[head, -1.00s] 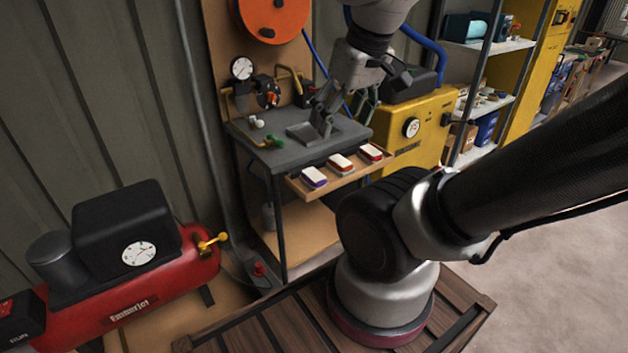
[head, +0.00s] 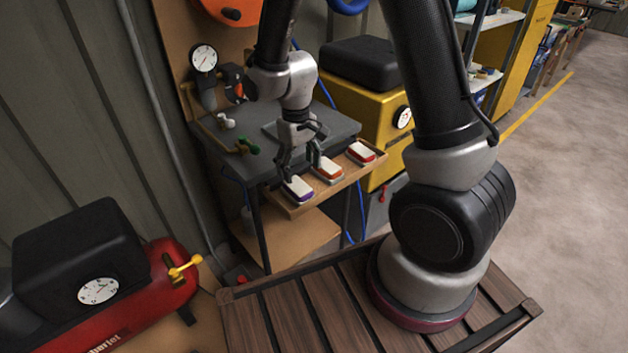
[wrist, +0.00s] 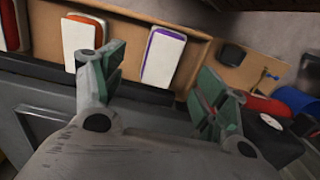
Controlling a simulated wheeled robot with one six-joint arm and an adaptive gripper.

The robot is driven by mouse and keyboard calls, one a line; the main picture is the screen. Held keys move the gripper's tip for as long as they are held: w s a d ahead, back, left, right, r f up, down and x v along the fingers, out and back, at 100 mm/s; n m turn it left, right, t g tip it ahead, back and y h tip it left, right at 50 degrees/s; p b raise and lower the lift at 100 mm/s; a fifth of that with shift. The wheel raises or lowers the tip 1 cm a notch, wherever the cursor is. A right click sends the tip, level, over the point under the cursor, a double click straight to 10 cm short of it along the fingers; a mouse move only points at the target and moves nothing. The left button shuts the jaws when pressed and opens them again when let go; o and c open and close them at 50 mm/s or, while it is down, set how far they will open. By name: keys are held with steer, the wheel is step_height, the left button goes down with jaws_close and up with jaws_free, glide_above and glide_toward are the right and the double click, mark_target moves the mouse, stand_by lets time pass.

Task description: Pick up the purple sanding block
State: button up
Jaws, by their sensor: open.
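The purple sanding block (head: 298,189) has a white top and a purple edge. It lies at the left end of a narrow wooden ledge (head: 286,210) on the front of the grey bench. My gripper (head: 300,172) is open and empty just above and behind it, pointing down.
The grey bench top (head: 341,127) stands behind the ledge, with a green-handled valve (head: 246,147) on its left. A yellow machine (head: 365,115) stands to the right. A red compressor (head: 166,280) is at the lower left. The floor at the right is clear.

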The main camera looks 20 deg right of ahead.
mark_target(298, 185)
steer(key=shift+w+a+f, duration=0.2)
steer(key=shift+f, duration=0.05)
step_height(298, 185, down, 7)
steer(key=shift+a+f, duration=0.1)
steer(key=shift+f, duration=0.1)
steer(key=shift+c, duration=0.4)
steer(key=c, duration=1)
